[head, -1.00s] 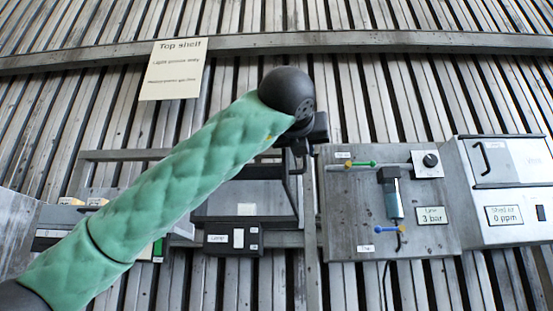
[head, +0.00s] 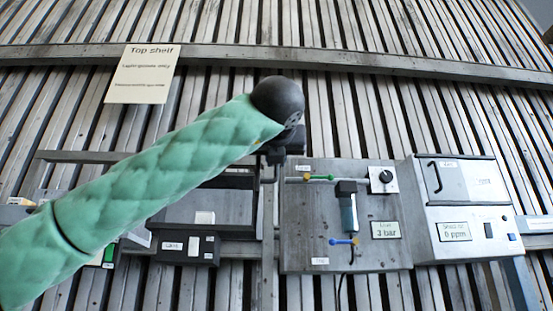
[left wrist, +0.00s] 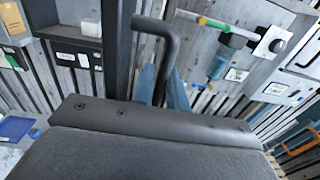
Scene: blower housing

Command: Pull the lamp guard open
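The lamp guard (head: 235,205) is a dark-framed panel on the wall rack left of centre in the head view, partly behind my left arm. A black box with a lamp label (head: 185,247) sits below it. In the left wrist view a dark upright edge (left wrist: 113,60) stands beside a black bent handle (left wrist: 168,38). My left gripper (left wrist: 162,88) has its bluish fingers close on both sides of the handle's bar and appears shut on it. In the head view the left gripper is mostly hidden behind the black wrist joint. My right gripper is in neither view.
Right of the guard is a grey panel (head: 310,235) with coloured levers, a knob and a 3 bar label. Further right is a metal box (head: 470,215) reading 0 ppm. A top shelf sign (head: 143,73) hangs above. A blue tray (left wrist: 15,128) shows at the wrist view's left.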

